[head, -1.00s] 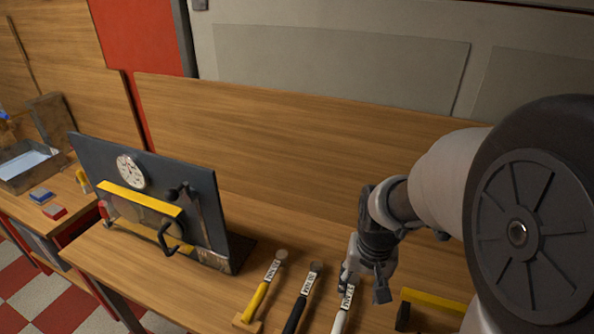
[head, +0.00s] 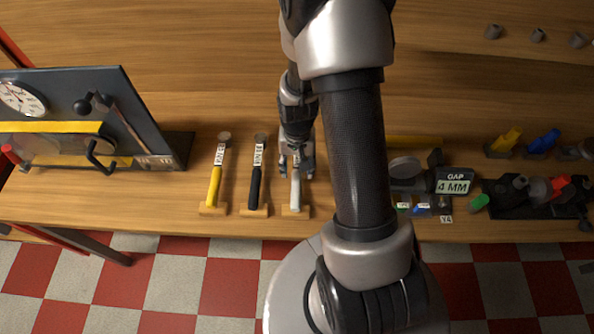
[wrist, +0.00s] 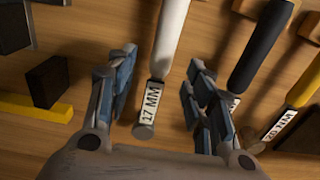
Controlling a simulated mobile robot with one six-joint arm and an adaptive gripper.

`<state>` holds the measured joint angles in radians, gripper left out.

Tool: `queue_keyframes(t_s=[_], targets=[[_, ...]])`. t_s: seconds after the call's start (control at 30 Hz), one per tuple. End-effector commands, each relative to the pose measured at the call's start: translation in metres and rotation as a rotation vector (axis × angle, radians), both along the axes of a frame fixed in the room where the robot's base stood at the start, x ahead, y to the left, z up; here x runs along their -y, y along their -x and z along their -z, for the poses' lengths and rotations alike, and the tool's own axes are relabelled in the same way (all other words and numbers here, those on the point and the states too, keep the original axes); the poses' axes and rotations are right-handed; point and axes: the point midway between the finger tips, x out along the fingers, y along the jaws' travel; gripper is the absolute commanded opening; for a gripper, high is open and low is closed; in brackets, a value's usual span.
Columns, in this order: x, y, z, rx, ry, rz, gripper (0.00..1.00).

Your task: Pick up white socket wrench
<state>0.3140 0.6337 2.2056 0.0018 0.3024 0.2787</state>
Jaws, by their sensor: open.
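The white socket wrench (head: 295,192) lies at the right end of a row of three wrenches on the wooden bench, its handle end on a small wooden block. In the wrist view its white handle (wrist: 171,38) carries a label reading 17 MM, with a round grey head (wrist: 144,130) at the near end. My gripper (head: 297,172) is over its head end. In the wrist view my gripper (wrist: 158,75) is open, with one finger on each side of the wrench and gaps to both. The fingers hide part of the wrench's upper end in the head view.
A black-handled wrench (head: 255,187) lies close to the left, and a yellow-handled wrench (head: 214,187) beyond it. A dark upright panel (head: 135,115) stands further left. A GAP 4 MM block (head: 454,182) and coloured parts are to the right, partly behind my arm.

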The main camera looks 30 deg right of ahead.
Motion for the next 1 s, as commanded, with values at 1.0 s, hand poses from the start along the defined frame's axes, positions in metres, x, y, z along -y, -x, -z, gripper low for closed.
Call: queue_keyframes(t_s=[1.0], targets=[[-0.005, 0.005, 0.06, 0.0, 0.0, 0.0, 0.35]])
